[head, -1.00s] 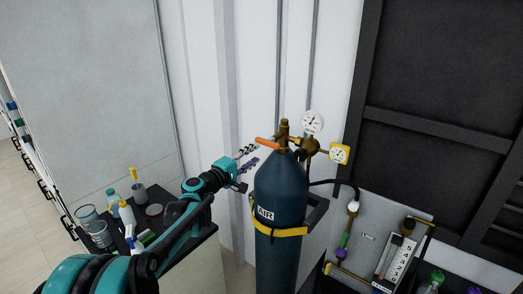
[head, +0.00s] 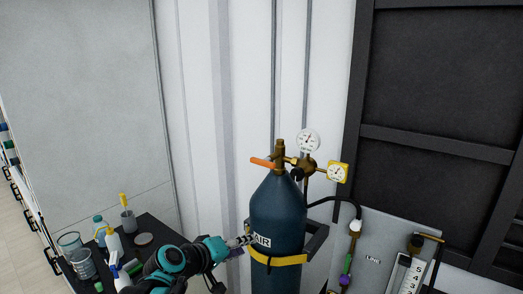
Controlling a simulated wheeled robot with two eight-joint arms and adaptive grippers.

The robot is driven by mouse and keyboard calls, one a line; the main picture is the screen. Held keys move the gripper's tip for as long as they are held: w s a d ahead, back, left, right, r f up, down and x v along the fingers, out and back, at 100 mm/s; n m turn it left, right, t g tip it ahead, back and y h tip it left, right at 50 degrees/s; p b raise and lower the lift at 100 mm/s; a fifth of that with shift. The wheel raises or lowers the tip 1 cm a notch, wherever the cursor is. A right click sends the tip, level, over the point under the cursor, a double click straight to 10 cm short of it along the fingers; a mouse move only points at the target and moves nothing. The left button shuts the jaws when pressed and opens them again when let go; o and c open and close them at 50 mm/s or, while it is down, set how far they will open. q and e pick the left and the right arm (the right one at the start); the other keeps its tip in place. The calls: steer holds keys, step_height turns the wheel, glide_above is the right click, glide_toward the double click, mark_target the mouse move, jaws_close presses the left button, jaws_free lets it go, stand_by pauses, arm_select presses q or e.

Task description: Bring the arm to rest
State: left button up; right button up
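My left arm comes in from the lower left of the head view, low over the dark bench. My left gripper (head: 240,245) points right, with its fingertips at the near left side of the blue gas cylinder (head: 276,210), by the AIR label. Its two fingers show slightly apart, with nothing visible between them, so it looks open. I cannot tell whether the fingertips touch the cylinder. My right gripper is not in view.
The cylinder carries an orange lever (head: 262,162), a white gauge (head: 307,140) and a yellow gauge (head: 338,172), and a yellow strap (head: 278,260) holds it. Beakers (head: 70,243) and bottles crowd the dark bench (head: 160,229) at left. A panel with fittings (head: 373,258) stands at right.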

arm_select(q)
steer(key=s+a+f+m+g+y+b, duration=0.1)
steer(key=s+a+f+y+b, duration=0.3)
steer(key=s+f, duration=0.7)
steer(key=s+a+f+m+g+y+b, duration=0.2)
steer(key=s+a+f, duration=0.6)
steer(key=s+f, duration=0.4)
steer(key=f+m+y+b, duration=0.1)
steer(key=b, duration=0.1)
steer(key=shift+m+y+b, duration=0.4)
